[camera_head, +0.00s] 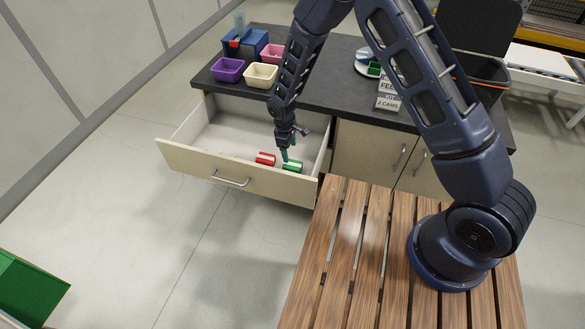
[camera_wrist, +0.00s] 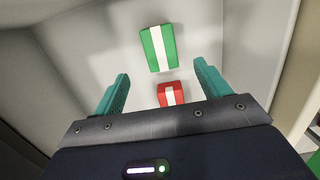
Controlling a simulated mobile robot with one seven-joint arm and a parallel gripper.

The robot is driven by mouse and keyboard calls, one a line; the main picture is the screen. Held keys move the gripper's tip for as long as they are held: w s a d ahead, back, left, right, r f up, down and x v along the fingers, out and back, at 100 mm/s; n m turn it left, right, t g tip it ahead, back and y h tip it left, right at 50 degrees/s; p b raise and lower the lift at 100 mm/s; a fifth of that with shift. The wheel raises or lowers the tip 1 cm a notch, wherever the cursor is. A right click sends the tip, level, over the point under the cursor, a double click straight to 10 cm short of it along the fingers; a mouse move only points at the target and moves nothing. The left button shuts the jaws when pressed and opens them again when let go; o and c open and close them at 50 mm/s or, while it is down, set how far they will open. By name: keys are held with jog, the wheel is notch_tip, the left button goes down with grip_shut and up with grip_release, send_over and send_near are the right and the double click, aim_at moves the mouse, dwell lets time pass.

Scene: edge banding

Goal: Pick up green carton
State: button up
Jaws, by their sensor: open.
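The green carton (camera_head: 292,168) with a white stripe lies in the open drawer, near its front right corner. In the wrist view the green carton (camera_wrist: 152,50) is ahead of the fingertips, near the middle. A red carton (camera_head: 265,159) with a white band lies just left of it; in the wrist view the red carton (camera_wrist: 163,97) shows between the fingers, partly hidden by the gripper body. My gripper (camera_head: 286,155) points down into the drawer above the cartons. Its teal fingers are apart and empty in the wrist view (camera_wrist: 160,68).
The drawer front (camera_head: 235,178) and side walls surround the cartons. On the dark counter stand a purple bin (camera_head: 228,70), a cream bin (camera_head: 260,76), a pink bin (camera_head: 273,55) and a blue box (camera_head: 245,41). A slatted wooden table (camera_head: 345,250) is in front.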

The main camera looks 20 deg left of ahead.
aim_at(292, 164)
jog(key=f, duration=0.3)
jog(key=d+f, duration=0.1)
jog(key=f, duration=0.5)
jog(key=shift+d+f, duration=0.2)
jog(key=shift+f, duration=0.2)
jog(key=shift+c, duration=0.3)
jog(key=c, duration=1)
